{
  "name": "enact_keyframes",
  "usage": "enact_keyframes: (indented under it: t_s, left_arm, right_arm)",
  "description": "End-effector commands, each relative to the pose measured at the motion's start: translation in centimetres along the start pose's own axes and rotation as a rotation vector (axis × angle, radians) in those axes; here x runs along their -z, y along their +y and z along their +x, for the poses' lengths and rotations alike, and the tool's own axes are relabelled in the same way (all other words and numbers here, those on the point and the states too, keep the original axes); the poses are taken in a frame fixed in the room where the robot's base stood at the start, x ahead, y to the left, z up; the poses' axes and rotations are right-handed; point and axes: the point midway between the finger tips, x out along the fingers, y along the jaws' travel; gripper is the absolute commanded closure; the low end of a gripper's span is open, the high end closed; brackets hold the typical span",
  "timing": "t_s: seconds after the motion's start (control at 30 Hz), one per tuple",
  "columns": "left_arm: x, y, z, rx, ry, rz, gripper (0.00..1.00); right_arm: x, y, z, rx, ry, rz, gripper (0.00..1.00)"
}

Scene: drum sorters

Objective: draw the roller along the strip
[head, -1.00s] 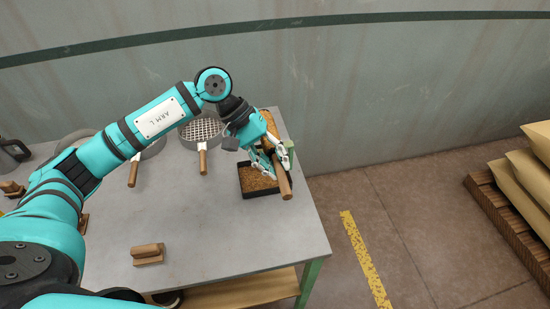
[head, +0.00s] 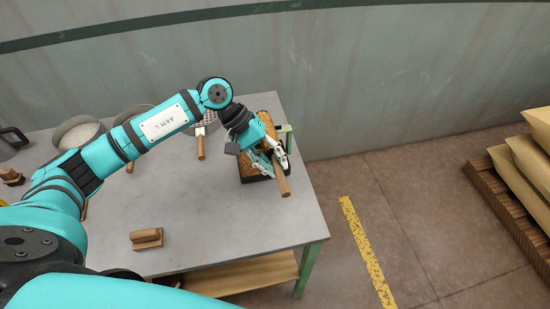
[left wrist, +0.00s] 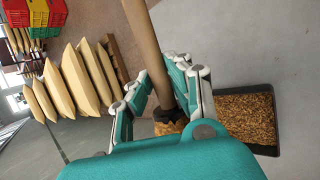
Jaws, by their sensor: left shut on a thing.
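My left gripper (head: 276,161) is shut on the wooden handle of the roller (head: 284,185) at the right end of the table. The handle slants down past the fingers toward the table's right edge. In the left wrist view the roller handle (left wrist: 149,48) runs between the two fingers, and its far end by the palm is partly hidden. The strip appears to be the black tray of brown grain (head: 263,181), lying under and beside the gripper, largely covered by it. The tray also shows in the left wrist view (left wrist: 265,151). My right gripper is not in view.
A small wooden block with a grip (head: 146,239) lies at the table's front. Round sieves with wooden handles (head: 200,148) stand at the back. The grey table top (head: 215,205) between is clear. Filled sacks (head: 530,165) lie on a pallet at the far right.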

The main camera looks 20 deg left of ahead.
Motion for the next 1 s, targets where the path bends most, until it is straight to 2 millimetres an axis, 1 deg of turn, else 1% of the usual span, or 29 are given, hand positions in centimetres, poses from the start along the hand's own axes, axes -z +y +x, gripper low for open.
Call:
enact_keyframes:
  t_s: [0.37, 0.63, 1.0]
  left_arm:
    - [0.0, 0.05, -0.05, -0.001, 0.001, 0.001, 1.0]
    - [0.07, -0.1, 0.14, -0.001, 0.001, 0.001, 1.0]
    - [0.23, -0.27, 0.35, -0.001, 0.001, 0.001, 1.0]
  right_arm:
    - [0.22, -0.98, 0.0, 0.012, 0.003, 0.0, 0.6]
    - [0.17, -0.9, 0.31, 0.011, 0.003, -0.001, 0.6]
    - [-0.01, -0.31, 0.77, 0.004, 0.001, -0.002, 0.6]
